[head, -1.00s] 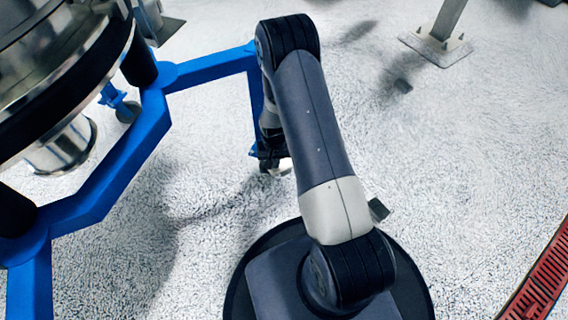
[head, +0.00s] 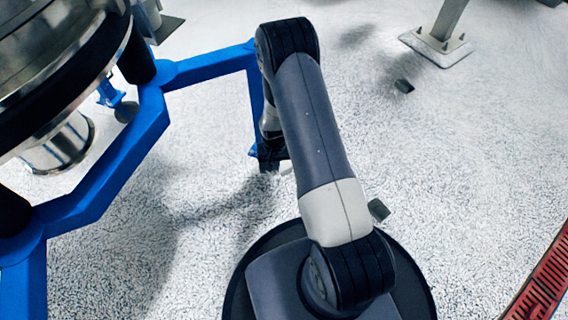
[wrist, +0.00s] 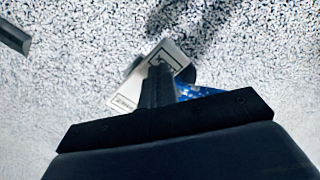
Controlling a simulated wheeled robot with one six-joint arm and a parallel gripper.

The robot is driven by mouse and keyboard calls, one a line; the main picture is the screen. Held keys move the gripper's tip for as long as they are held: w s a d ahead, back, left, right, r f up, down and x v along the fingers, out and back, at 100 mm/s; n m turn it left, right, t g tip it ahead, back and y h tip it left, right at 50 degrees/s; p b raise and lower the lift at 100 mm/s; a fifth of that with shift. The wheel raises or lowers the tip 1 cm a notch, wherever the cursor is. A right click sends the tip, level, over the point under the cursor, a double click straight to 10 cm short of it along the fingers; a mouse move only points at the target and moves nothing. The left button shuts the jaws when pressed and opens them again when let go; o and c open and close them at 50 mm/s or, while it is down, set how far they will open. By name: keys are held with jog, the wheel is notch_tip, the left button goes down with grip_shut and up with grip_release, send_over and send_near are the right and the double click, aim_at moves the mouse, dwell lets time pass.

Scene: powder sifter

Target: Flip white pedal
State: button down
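The white pedal (wrist: 172,54) is a pale, flat plate with dark markings, low over the floor in the wrist view. It shows above and to the left of my gripper's fingers, which hide its middle. My gripper (wrist: 158,72) has its dark fingers together in one narrow block in front of the pedal. I cannot tell whether the fingers touch it. In the head view my gripper (head: 270,158) is a small dark shape by the foot of the blue frame, mostly hidden behind my arm.
The blue frame (head: 120,150) of the steel sifter (head: 62,146) stands at left, and a blue part (wrist: 192,92) shows close beside the fingers. A grey post foot (head: 437,43) is at upper right. A red floor grate (head: 545,275) is at lower right. Speckled floor between is mostly clear.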

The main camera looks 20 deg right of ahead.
jog(key=shift+r+p, duration=2.2)
jog(key=shift+r, duration=1.25)
notch_tip(320, 180, down, 7)
jog(key=b, duration=0.4)
jog(key=shift+f+b, duration=0.15)
jog(key=shift+b, duration=0.15)
jog(key=shift+r, duration=0.2)
jog(key=shift+r, duration=0.1)
